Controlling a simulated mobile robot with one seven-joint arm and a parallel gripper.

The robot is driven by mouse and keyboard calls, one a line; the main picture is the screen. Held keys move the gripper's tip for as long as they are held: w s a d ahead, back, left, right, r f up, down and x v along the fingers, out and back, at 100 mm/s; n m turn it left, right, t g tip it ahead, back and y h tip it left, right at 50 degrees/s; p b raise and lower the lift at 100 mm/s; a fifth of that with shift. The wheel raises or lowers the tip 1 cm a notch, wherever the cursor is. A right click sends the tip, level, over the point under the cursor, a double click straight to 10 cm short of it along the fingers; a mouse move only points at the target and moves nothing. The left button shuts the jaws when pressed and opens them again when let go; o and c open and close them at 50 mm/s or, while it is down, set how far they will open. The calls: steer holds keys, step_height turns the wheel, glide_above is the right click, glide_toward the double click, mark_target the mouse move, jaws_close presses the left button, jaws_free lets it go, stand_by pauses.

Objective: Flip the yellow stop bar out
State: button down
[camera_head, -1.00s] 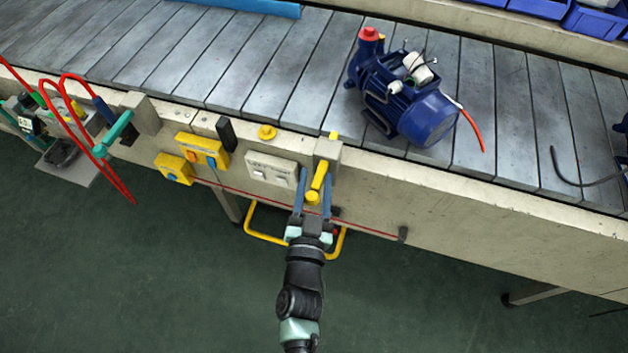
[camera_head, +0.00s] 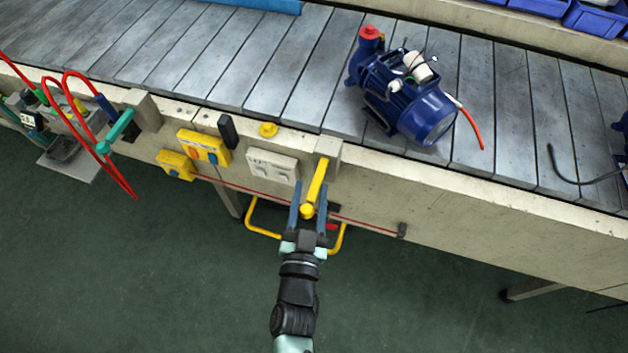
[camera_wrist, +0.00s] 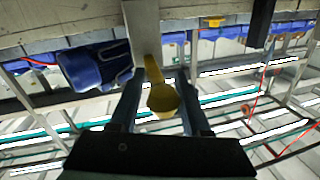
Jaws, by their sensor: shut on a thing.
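The yellow stop bar (camera_head: 317,184) is hinged at a grey block (camera_head: 328,148) on the conveyor's near side. It sticks out from the side towards me, with its round knob (camera_head: 307,211) at the free end. My gripper (camera_head: 311,190) has one blue-grey finger on each side of the bar near the knob and is shut on it. In the wrist view the bar (camera_wrist: 154,71) and its knob (camera_wrist: 163,99) lie between my fingers (camera_wrist: 160,78). The exact contact faces are hard to see.
A blue pump (camera_head: 408,105) stands on the slatted conveyor behind the bar. A white switch plate (camera_head: 272,166) and yellow control boxes (camera_head: 204,147) are on the side to the left. A yellow tube frame (camera_head: 262,232) is below. The green floor in front is clear.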

steer(key=shift+a, duration=0.45)
steer(key=c, duration=0.5)
jaws_free()
steer(key=shift+s, duration=0.15)
steer(key=shift+d, duration=0.15)
steer(key=s, duration=0.4)
steer(key=s+a, duration=0.1)
steer(key=s, duration=0.7)
steer(key=shift+s+a+b, duration=0.25)
steer(key=shift+s+b, duration=0.1)
steer(key=shift+s, duration=0.05)
